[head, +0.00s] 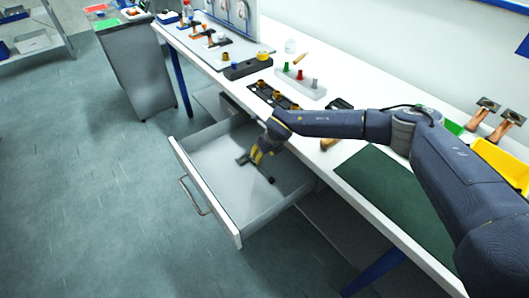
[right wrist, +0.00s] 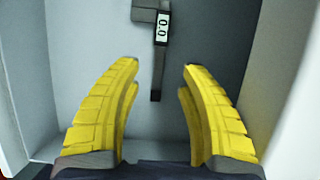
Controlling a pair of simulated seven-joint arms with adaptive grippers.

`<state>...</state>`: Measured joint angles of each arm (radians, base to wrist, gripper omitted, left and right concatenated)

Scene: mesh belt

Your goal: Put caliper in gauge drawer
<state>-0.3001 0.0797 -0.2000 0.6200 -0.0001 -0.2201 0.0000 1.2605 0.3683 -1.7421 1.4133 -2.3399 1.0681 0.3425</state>
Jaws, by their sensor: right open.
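The drawer (head: 205,195) under the bench is pulled open, with a white front and a grey floor. A dark caliper with a lit display reading 0.0 (right wrist: 162,28) lies on the drawer floor; in the head view a dark end of it (head: 242,160) shows beside my gripper. My right gripper (head: 255,158) reaches down into the drawer. In the right wrist view its yellow fingers (right wrist: 160,68) are open and apart, with the caliper's beam seen beyond and between their tips and nothing held. My left gripper is not in view.
The bench top (head: 215,72) holds a black tray with round parts (head: 277,98), a white block with coloured plugs (head: 300,82) and a dark green mat (head: 395,195). A yellow bin (head: 505,163) stands at the right. The drawer's side walls stand close around my right gripper.

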